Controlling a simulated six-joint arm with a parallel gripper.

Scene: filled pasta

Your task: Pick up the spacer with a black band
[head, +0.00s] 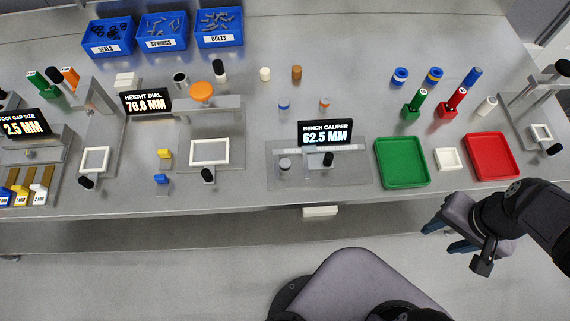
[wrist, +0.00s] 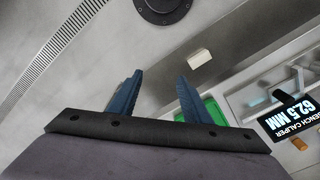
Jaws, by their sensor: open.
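Several small cylindrical spacers stand on the bench in the head view. They include a cream one (head: 265,73), a brown one (head: 297,72), a short blue and pale one (head: 284,105), a short orange and grey one (head: 325,102), two blue ones with orange or yellowish parts (head: 401,75), (head: 435,75) and a white one (head: 487,105). A dark-topped pale cylinder (head: 180,79) stands behind the height dial. I cannot tell which has a black band. My gripper (head: 447,237) is open and empty in front of the bench edge; its two blue fingers also show in the wrist view (wrist: 162,80).
Blue bins (head: 108,50) stand at the back left.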

